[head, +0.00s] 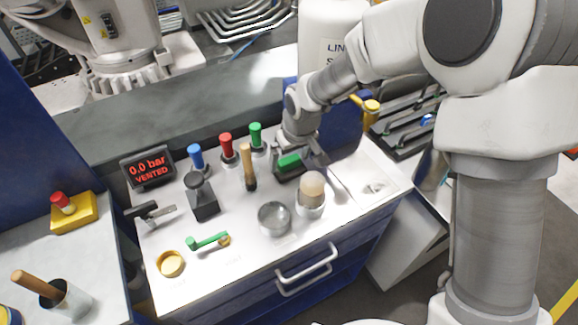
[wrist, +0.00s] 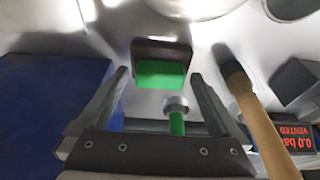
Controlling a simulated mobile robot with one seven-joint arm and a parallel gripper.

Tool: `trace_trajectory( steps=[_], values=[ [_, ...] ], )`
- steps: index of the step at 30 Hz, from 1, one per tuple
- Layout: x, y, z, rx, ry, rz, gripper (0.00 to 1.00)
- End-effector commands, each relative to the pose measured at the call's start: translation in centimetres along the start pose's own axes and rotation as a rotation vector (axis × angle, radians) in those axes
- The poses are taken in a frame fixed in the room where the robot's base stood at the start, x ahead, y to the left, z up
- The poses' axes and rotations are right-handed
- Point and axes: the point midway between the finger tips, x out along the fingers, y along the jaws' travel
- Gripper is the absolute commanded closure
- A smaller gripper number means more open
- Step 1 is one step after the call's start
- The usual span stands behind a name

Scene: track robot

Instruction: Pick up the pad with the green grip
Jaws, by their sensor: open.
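The pad (head: 287,174) is a dark block with a green grip (head: 289,161) on top. It sits on the white bench top in the head view, partly hidden by my gripper (head: 304,156). In the wrist view the green grip (wrist: 160,75) shows in front of the dark pad (wrist: 160,50). My gripper (wrist: 159,76) is open, with one finger to each side of the green grip. Both fingers look apart from it, and nothing is held.
A green-topped post (wrist: 177,122) shows between the fingers in the wrist view. A wooden-handled brush (head: 248,166) stands close by. Red (head: 226,145) and blue (head: 195,155) posts, an egg-shaped object in a cup (head: 312,190) and a metal bowl (head: 274,218) are around.

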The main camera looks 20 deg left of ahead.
Motion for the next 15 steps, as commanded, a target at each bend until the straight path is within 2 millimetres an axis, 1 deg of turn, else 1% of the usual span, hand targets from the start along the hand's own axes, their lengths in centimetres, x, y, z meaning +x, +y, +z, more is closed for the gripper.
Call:
trace_trajectory(
  steps=[2, 8, 9, 11, 15],
  values=[
    [0.45, 0.02, -0.02, 0.0, 0.001, 0.0, 0.0],
    [0.47, 0.03, -0.03, 0.0, 0.001, 0.001, 0.0],
    [0.47, 0.03, -0.03, 0.0, 0.001, 0.001, 0.04],
    [0.47, 0.02, -0.02, 0.0, 0.001, 0.001, 0.14],
    [0.46, 0.02, -0.01, -0.001, 0.001, 0.0, 0.4]
  ],
)
